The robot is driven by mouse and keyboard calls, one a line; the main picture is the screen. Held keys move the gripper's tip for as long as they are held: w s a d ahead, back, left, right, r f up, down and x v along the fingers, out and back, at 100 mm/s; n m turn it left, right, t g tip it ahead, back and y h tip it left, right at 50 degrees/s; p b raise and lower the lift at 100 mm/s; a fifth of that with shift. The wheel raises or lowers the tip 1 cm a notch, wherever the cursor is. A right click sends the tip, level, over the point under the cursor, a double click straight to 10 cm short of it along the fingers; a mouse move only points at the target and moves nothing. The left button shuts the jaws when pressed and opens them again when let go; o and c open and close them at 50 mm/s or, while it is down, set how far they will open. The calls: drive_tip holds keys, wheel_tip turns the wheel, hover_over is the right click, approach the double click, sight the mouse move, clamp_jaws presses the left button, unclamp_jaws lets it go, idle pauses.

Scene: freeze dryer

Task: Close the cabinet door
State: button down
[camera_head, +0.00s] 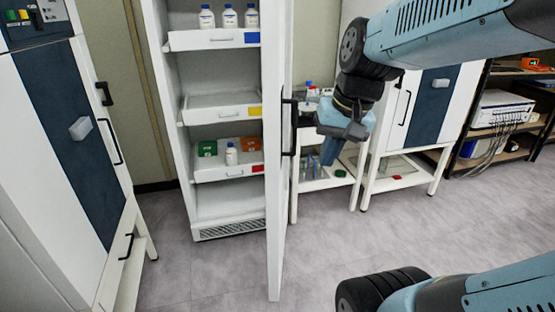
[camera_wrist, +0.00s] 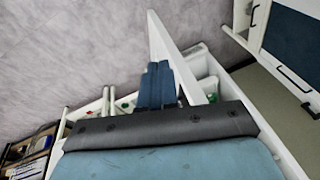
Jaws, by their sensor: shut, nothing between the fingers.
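The white cabinet (camera_head: 210,205) stands open in the head view, with its shelves exposed. Its door (camera_head: 277,200) is swung out toward me and seen nearly edge-on. A black vertical handle (camera_head: 291,125) is on the door's right-hand face. My gripper (camera_head: 328,152) is shut and empty, pointing down to the right of the door, on the handle side. A gap shows between them in the head view. In the wrist view my gripper's blue fingers (camera_wrist: 157,85) are together beside the white door (camera_wrist: 178,58); I cannot tell whether they touch it.
Bottles (camera_head: 229,17) and small boxes stand on the cabinet's pull-out shelves. A tall white and blue unit (camera_head: 75,130) is at left. A white cart (camera_head: 322,183) and another cabinet (camera_head: 430,105) stand behind my gripper. The grey floor (camera_head: 215,270) before the cabinet is clear.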

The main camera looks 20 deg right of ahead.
drive_tip(key=w+d+f+m+g+y, duration=0.35)
drive_tip(key=w+f+m+y, duration=0.6)
drive_tip(key=w, duration=0.35)
drive_tip(key=w+d+f+m+t+y, duration=0.6)
drive_tip(key=w+d+f+m+t, duration=0.15)
drive_tip(key=d+f+m, duration=0.25)
drive_tip(key=x, duration=1.4)
drive_tip(key=shift+w, duration=0.4)
drive_tip(key=shift+d+h, duration=0.15)
drive_tip(key=shift+h, duration=0.1)
